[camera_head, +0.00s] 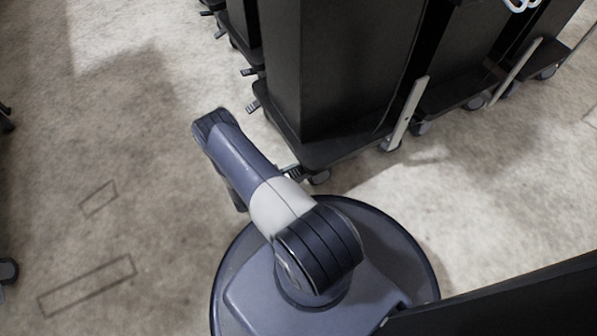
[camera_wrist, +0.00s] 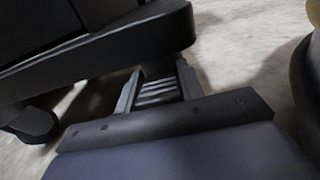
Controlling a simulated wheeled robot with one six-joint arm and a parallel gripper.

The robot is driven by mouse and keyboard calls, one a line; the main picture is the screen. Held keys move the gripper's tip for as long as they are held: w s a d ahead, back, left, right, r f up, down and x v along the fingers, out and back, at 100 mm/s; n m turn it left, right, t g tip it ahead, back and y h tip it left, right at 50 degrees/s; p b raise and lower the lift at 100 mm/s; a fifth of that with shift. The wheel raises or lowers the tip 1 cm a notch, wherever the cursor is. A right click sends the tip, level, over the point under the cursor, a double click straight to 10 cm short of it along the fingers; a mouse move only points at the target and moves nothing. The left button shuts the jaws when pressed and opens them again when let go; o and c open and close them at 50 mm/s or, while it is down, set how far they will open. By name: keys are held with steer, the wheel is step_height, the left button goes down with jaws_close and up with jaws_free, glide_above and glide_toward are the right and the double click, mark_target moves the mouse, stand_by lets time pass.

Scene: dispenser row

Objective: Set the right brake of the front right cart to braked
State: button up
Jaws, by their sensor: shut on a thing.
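The front right cart is a tall black cabinet (camera_head: 340,70) on a flat black base (camera_head: 350,148) with casters. In the wrist view its base edge (camera_wrist: 100,55) runs across the upper left. A ribbed brake pedal (camera_wrist: 158,91) sticks out from under this base, between the two fingers of my gripper (camera_wrist: 157,90). The fingers are closed on the pedal's sides. In the head view a pedal (camera_head: 292,171) shows at the near corner beside my arm, which hides the gripper. The pedal's tilt is hard to judge.
Another pedal (camera_head: 253,104) sits at the cart's other corner. More black carts stand behind and to the right. A light upright bar (camera_head: 405,113) stands by the base. A caster (camera_wrist: 33,122) shows at left in the wrist view. The floor at left is open.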

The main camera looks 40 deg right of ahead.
jaws_close()
steer(key=shift+f+g+h, duration=0.3)
steer(key=shift+f+h, duration=0.2)
steer(key=shift+h, duration=0.7)
steer(key=o, duration=1.1)
jaws_free()
steer(key=shift+a, duration=0.15)
steer(key=v, duration=0.5)
steer(key=r+v, duration=0.1)
steer(key=v, duration=0.3)
steer(key=r+v, duration=0.1)
steer(key=v, duration=0.4)
steer(key=shift+w+a+r, duration=0.2)
steer(key=shift+a, duration=0.35)
